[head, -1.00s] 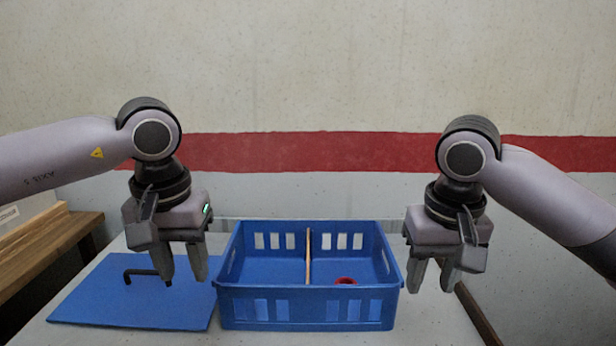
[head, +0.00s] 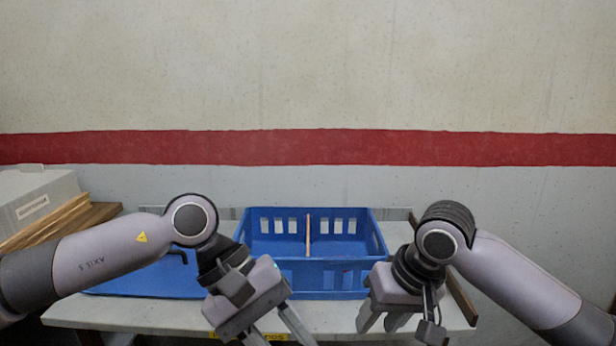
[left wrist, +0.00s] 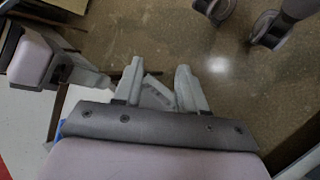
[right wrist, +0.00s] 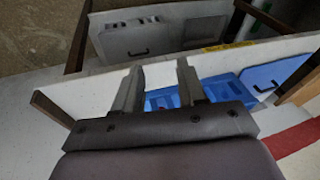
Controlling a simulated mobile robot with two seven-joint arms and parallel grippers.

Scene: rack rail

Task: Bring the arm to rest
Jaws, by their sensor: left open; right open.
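My left gripper (head: 272,334) is open and empty in the head view. It hangs tilted in front of the table's near edge, its fingertips at or beyond the picture's bottom. In the left wrist view its fingers (left wrist: 158,78) stand apart over the brown floor. My right gripper (head: 381,318) is open and empty at the table's right front, its fingers pointing down. In the right wrist view its fingers (right wrist: 158,76) are apart, with the blue crate (right wrist: 218,88) beyond them. Both grippers are clear of the crate's inside.
The blue crate (head: 318,284) with a wooden divider (head: 308,235) stands mid-table. A pale box (head: 40,196) sits on wood at far left.

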